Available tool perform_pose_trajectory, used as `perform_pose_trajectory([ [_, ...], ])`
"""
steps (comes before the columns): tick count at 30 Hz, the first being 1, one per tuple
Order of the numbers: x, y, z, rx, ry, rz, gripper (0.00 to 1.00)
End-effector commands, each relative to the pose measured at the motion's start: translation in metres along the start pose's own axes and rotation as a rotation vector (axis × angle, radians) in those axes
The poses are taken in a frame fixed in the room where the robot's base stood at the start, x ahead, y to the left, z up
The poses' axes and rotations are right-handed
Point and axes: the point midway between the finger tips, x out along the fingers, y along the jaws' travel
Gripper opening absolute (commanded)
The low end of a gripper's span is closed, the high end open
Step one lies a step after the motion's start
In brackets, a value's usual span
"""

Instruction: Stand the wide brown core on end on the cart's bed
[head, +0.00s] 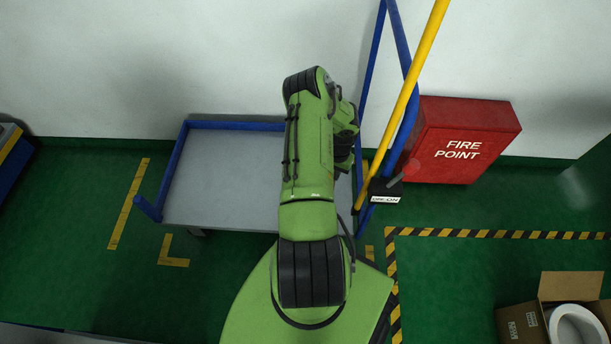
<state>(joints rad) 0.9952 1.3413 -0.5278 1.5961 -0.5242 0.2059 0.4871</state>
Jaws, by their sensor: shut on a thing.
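The cart's bed (225,180) is a flat grey plate with a low blue rail along its back and left sides. The part of the bed that shows is bare. My green arm reaches over the bed's right part and hides it. The arm's far end bends down at the bed's right side. My gripper's fingers are hidden behind my own arm links. The wide brown core does not show in this view, so I cannot tell where it is.
A tall blue frame (371,70) and a slanting yellow pole (412,90) with a dark switch box (385,191) rise at the bed's right. Beyond are a red fire point cabinet (465,140) and a cardboard box (519,322) holding a white ring-shaped thing (577,322).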

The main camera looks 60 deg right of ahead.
Motion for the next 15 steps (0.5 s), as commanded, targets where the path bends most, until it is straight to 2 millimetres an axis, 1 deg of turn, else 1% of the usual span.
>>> perform_pose_trajectory([
  [1,0.015,0.000,0.002,-0.002,-0.005,0.001,0.00],
  [4,0.041,0.000,0.002,-0.003,-0.004,0.000,0.00],
  [6,0.053,-0.001,0.002,-0.003,-0.003,0.000,0.00],
  [11,0.073,-0.001,0.001,-0.003,-0.003,0.001,0.00],
  [15,0.097,-0.001,0.001,-0.002,-0.002,0.000,0.00],
])
